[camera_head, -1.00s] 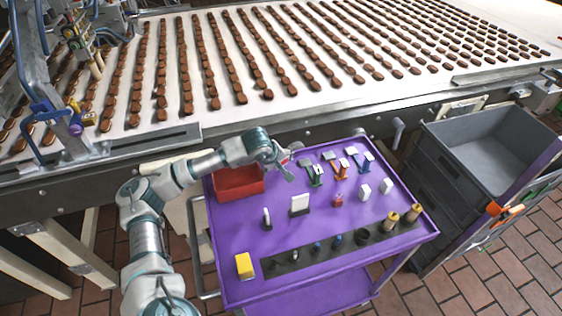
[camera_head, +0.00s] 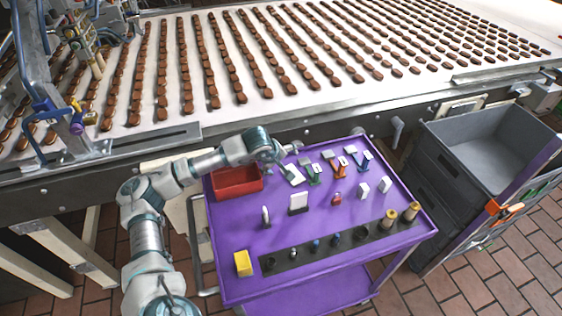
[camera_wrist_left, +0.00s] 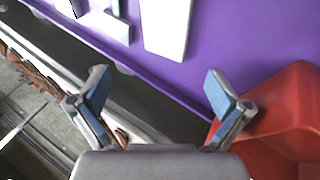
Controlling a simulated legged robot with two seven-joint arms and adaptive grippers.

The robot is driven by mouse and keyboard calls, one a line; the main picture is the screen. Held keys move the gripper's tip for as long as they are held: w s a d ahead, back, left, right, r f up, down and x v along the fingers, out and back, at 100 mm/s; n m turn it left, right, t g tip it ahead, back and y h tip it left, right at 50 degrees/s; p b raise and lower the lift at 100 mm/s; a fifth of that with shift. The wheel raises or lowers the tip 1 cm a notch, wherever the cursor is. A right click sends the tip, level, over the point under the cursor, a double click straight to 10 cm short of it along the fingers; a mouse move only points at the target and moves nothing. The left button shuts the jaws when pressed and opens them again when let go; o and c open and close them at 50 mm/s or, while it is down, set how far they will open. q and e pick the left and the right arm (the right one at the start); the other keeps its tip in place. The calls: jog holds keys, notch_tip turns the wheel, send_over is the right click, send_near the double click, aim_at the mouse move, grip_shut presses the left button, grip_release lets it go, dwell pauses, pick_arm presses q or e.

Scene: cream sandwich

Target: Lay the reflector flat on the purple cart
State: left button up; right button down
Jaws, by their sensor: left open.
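A pale, flat oblong plate (camera_head: 293,175), apparently the reflector, lies on the purple cart (camera_head: 330,225), just right of the red bin. It also shows in the left wrist view (camera_wrist_left: 168,28) at the top, cut off by the frame edge, resting on the purple surface. My left gripper (camera_head: 284,150) is above the cart's far edge, behind and apart from the plate. In the left wrist view its two fingers (camera_wrist_left: 160,95) are spread with nothing between them. My right gripper is not in view.
The red bin (camera_head: 237,182) is close beside my left gripper. An upright white panel (camera_head: 299,202) and small items stand in front. The conveyor (camera_head: 300,118) runs behind the cart.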

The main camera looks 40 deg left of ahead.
pick_arm(q)
notch_tip(320, 180, up, 10)
dwell(0.6)
jog(key=shift+f, duration=0.1)
